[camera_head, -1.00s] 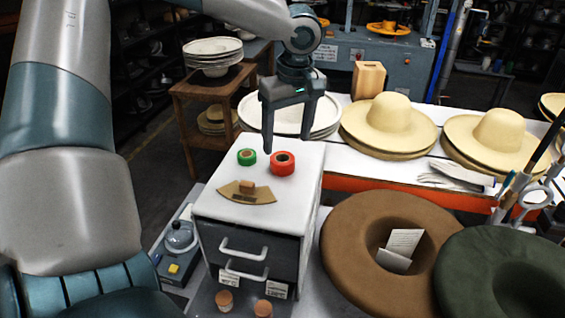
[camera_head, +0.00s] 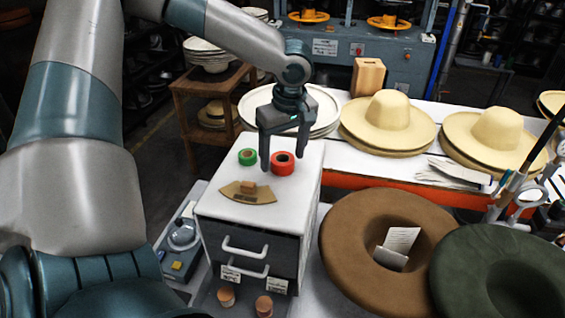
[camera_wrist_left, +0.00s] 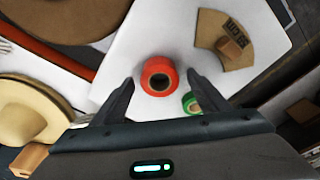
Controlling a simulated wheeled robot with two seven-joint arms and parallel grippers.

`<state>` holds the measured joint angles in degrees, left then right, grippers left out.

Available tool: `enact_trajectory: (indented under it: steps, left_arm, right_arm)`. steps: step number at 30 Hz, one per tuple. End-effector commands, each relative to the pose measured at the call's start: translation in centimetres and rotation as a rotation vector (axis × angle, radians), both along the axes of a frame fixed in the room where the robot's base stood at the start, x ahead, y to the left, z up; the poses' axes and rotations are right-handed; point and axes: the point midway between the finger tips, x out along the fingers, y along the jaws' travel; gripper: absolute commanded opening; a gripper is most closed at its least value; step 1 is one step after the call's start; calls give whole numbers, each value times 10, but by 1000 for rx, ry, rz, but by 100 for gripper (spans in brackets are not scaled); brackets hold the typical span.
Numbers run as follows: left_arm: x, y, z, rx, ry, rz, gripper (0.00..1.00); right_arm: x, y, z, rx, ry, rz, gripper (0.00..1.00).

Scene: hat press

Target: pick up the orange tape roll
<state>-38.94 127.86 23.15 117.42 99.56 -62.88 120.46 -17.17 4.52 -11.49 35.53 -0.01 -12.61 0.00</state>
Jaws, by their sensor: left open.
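The orange tape roll (camera_head: 283,164), red-orange with a tan core, sits flat on top of the white drawer cabinet (camera_head: 279,198). A green tape roll (camera_head: 247,157) lies just to its left. In the left wrist view the orange roll (camera_wrist_left: 159,76) appears ahead of and between the open fingertips (camera_wrist_left: 160,82), and the green roll (camera_wrist_left: 191,103) is close to the right finger. Whether the fingers touch the cabinet top cannot be told. My right gripper does not show.
A tan curved piece with a small wooden block (camera_head: 248,192) lies nearer on the cabinet top. Brown (camera_head: 352,233) and green (camera_head: 470,268) hats are at the right. Straw hats (camera_head: 388,122) and stacked pale discs (camera_head: 318,108) stand behind.

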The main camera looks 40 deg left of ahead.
Motion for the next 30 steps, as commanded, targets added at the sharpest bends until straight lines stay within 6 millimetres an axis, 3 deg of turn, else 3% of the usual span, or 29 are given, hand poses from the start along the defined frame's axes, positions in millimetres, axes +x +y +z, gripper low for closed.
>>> enact_trajectory:
  steps: [5, 9, 11, 23, 30]
  left_arm:
    - [0, 0, 0, 0, 0, 0, 68]
    - [0, 0, 0, 0, 0, 0, 34]
    - [0, 0, 0, 0, 0, 0, 24]
    - [0, 0, 3, 0, 0, 1, 24]
    - [1, 0, 19, 0, -3, 2, 24]
  right_arm:
    - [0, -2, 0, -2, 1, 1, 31]
    - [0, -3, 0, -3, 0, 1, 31]
    - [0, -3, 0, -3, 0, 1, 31]
    - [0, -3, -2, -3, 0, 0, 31]
    - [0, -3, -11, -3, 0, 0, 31]
